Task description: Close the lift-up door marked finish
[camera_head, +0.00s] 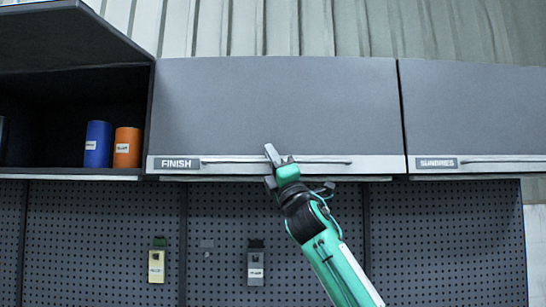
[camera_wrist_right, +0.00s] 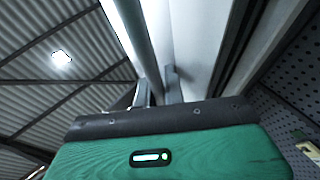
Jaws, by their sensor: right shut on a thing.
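The door marked FINISH (camera_head: 275,105) is the middle grey cabinet front in the head view. It hangs down flat over its cabinet, with its lower edge level with the neighbouring door's. A thin bar handle (camera_head: 325,161) runs along its pale bottom strip, right of the FINISH label (camera_head: 177,163). My right gripper (camera_head: 272,157) is at the middle of this handle and shut on it. In the right wrist view the handle bar (camera_wrist_right: 137,40) runs down between the fingers (camera_wrist_right: 158,88), beside the pale door strip (camera_wrist_right: 195,45). My left gripper is out of view.
To the left, a lifted door (camera_head: 70,35) stands open over a compartment with a blue can (camera_head: 98,144) and an orange can (camera_head: 128,147). The SUNDRIES door (camera_head: 475,110) on the right is down. Below is a pegboard (camera_head: 90,235) with hanging tagged items.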

